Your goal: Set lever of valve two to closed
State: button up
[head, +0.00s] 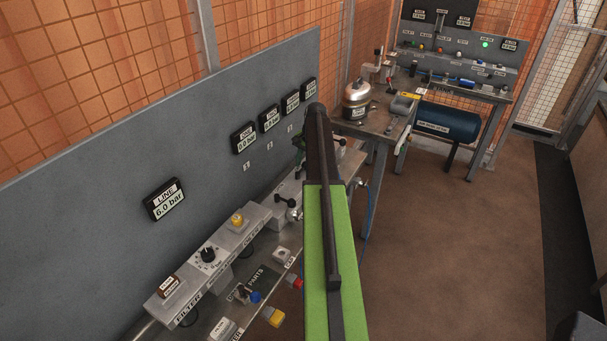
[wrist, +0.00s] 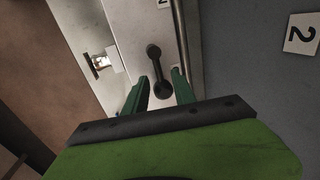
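In the wrist view, the black lever (wrist: 157,70) of valve two lies on a pale grey block, with round knobs at both ends. A white plate marked 2 (wrist: 302,34) is on the grey panel to its right. My gripper (wrist: 160,76) has its two green fingers apart, one on each side of the lever's near end. I see no clear contact. In the head view, my green and black arm hides most of valve two, and only a bit of my green gripper (head: 300,149) shows. Another black valve lever (head: 285,200) sits nearer on the same bench.
A grey panel (head: 110,200) with pressure displays rises left of the bench. A control box (head: 208,262) with knob and buttons is nearer. The brown floor (head: 450,230) at right is clear.

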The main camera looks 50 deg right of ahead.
jog(key=shift+f, duration=0.15)
grip_shut()
jog(key=shift+d, duration=0.15)
dwell(1.2)
